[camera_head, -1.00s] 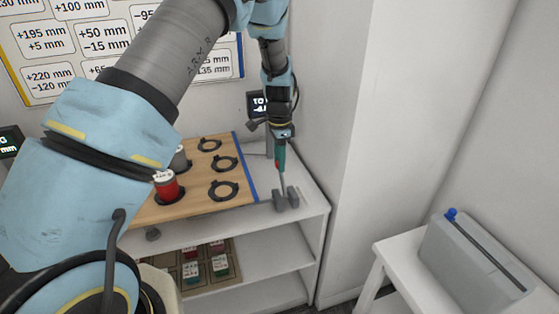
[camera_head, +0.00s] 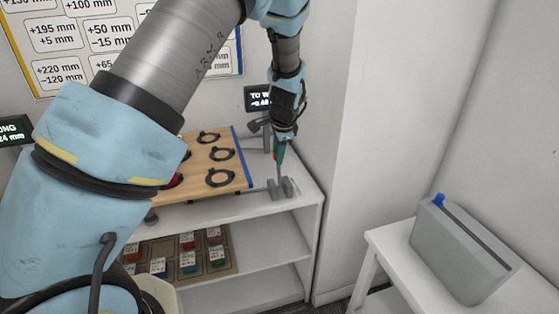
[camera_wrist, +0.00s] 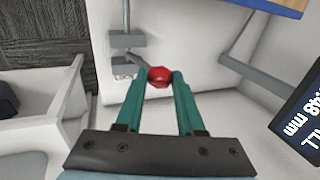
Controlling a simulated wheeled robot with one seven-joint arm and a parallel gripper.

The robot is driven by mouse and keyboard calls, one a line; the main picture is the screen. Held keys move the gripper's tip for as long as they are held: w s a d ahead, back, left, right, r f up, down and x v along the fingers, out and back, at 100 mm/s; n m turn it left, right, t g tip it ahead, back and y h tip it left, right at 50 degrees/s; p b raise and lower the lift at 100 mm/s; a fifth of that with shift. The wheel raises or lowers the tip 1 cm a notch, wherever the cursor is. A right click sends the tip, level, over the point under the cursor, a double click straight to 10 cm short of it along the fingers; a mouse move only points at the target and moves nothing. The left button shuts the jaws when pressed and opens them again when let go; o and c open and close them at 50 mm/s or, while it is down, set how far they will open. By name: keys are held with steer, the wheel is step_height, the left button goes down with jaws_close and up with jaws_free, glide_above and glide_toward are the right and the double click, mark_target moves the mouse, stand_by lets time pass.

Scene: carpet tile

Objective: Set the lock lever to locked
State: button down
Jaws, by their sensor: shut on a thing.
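The lock lever is a thin grey handle with a red knob (camera_wrist: 159,77) on its end. In the wrist view the knob sits between the tips of my two teal fingers. My gripper (camera_wrist: 160,82) is shut on it. The handle runs up and left from the knob to small grey blocks (camera_wrist: 126,41), from which a grey rod (camera_wrist: 127,12) extends. In the head view my gripper (camera_head: 280,156) is above the grey blocks (camera_head: 280,188) near the shelf's right front. The rod (camera_head: 255,190) reaches left towards the wooden board.
A wooden board (camera_head: 228,181) with black rings and a blue right edge lies left of the blocks. A small display (camera_head: 257,98) stands behind my gripper. A wall (camera_head: 335,120) is close on the right. A grey case (camera_head: 455,255) stands on a white table farther right.

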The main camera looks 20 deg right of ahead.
steer(key=shift+s+t, duration=0.4)
steer(key=shift+s, duration=0.2)
steer(key=s+a+f+b, duration=0.1)
steer(key=s+f+b, duration=0.1)
steer(key=s, duration=0.6)
steer(key=shift+s+a+f, duration=0.2)
steer(key=shift+s+f, duration=0.2)
steer(key=shift+f, duration=0.25)
steer(key=shift+b, duration=0.3)
steer(key=c, duration=0.5)
jaws_free()
steer(key=shift+d, duration=0.1)
steer(key=shift+r, duration=0.1)
steer(key=shift+w+r, duration=0.15)
steer(key=shift+r, duration=0.1)
steer(key=v, duration=1)
steer(key=shift+r+b, duration=0.3)
steer(key=shift+b, duration=0.05)
